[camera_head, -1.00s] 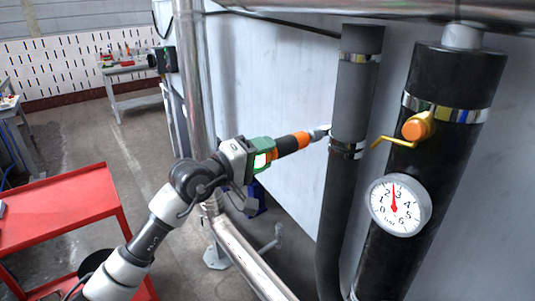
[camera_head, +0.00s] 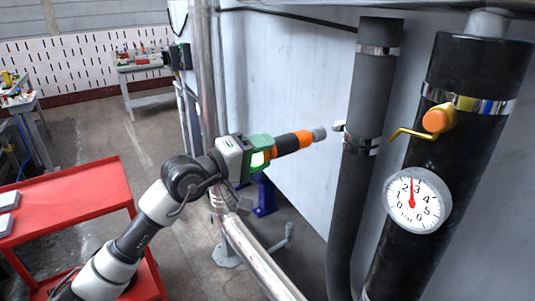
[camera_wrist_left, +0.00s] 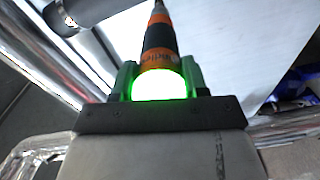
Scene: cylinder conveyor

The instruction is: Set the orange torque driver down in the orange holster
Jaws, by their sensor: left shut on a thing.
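My left gripper (camera_head: 262,152) is shut on the orange torque driver (camera_head: 302,138), which has a black and orange body and a grey tip. A green light glows at its base. The driver points right toward the clamp on the thinner dark pipe, with a gap between its tip and the clamp's screw (camera_head: 339,127). In the left wrist view the driver (camera_wrist_left: 158,38) extends away between the green fingers, its tip near the top edge. The orange holster is not visible in these frames. My right gripper is not in view.
A thin dark pipe (camera_head: 366,100) and a thick black pipe (camera_head: 467,150) with a gauge (camera_head: 416,201) and yellow valve handle (camera_head: 436,119) stand right. A metal post (camera_head: 204,70) rises beside my left arm. A red cart (camera_head: 70,205) stands left.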

